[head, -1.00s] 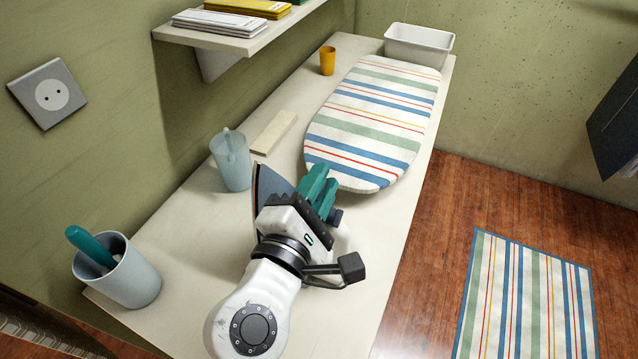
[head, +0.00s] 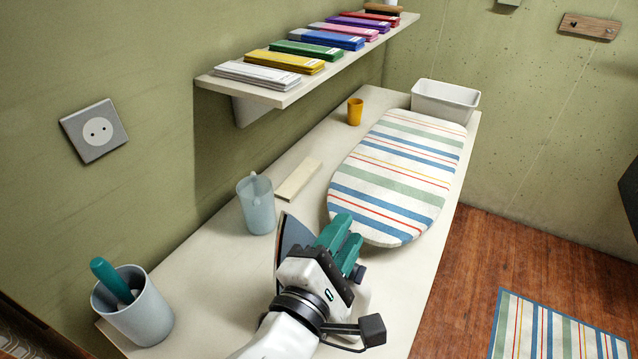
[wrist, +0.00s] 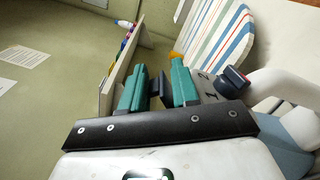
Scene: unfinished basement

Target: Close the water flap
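The iron stands on its heel on the table, mostly hidden behind my gripper in the head view. Its dark soleplate (head: 292,236) shows left of the fingers. In the wrist view its pale body (wrist: 270,84) and a dark knob (wrist: 235,78) lie right of the fingers. My gripper (head: 341,238) is at the iron's upper part, and its teal fingers show in the wrist view (wrist: 158,97) with a gap between them. A small dark piece shows in that gap; I cannot tell whether the fingers touch it. I cannot make out the water flap or its position.
A striped ironing board (head: 396,180) lies just beyond the fingers. A translucent jug (head: 257,208) stands left of the iron, near a pale wooden strip (head: 298,180). A grey cup (head: 140,318) stands front left. A shelf (head: 290,96) overhangs the table's wall side.

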